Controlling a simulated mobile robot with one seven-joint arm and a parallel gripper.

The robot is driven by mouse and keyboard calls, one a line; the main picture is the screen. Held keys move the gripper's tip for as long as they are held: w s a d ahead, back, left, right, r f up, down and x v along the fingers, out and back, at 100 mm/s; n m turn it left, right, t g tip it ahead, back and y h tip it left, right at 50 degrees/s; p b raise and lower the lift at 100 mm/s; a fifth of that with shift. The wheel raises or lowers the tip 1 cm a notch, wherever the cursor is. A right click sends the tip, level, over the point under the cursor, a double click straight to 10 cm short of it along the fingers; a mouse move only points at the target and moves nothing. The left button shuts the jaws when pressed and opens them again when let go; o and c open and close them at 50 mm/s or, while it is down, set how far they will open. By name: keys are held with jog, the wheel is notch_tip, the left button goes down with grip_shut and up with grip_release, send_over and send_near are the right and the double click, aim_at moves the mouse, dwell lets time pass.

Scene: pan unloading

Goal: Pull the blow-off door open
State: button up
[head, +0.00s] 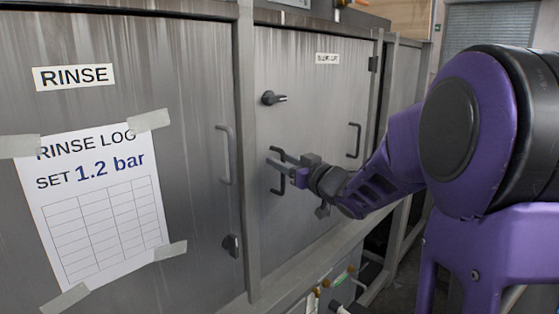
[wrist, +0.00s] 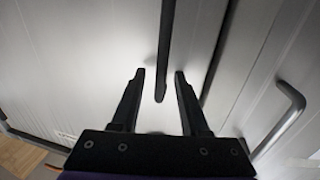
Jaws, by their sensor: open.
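The blow-off door (head: 315,105) is a grey metal panel with a small white label in the head view. It looks shut. A dark bar handle (head: 280,189) is near its left edge, and a dark latch knob (head: 273,98) sits above. My gripper (head: 273,157) is open at the upper part of that handle. In the wrist view, the dark handle bar (wrist: 166,45) runs down between the two spread fingertips of my gripper (wrist: 162,73). A gap shows on both sides of the bar. I cannot tell how deep it sits between the fingers.
The rinse door (head: 190,80), with a silver handle (head: 226,155) and a taped log sheet (head: 95,205), is to the left. The silver handle also shows in the wrist view (wrist: 290,115). Another dark handle (head: 354,140) is at the door's right side. Pipes and fittings lie below.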

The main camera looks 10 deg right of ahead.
jog(key=shift+c, duration=0.3)
grip_shut()
dwell(1.2)
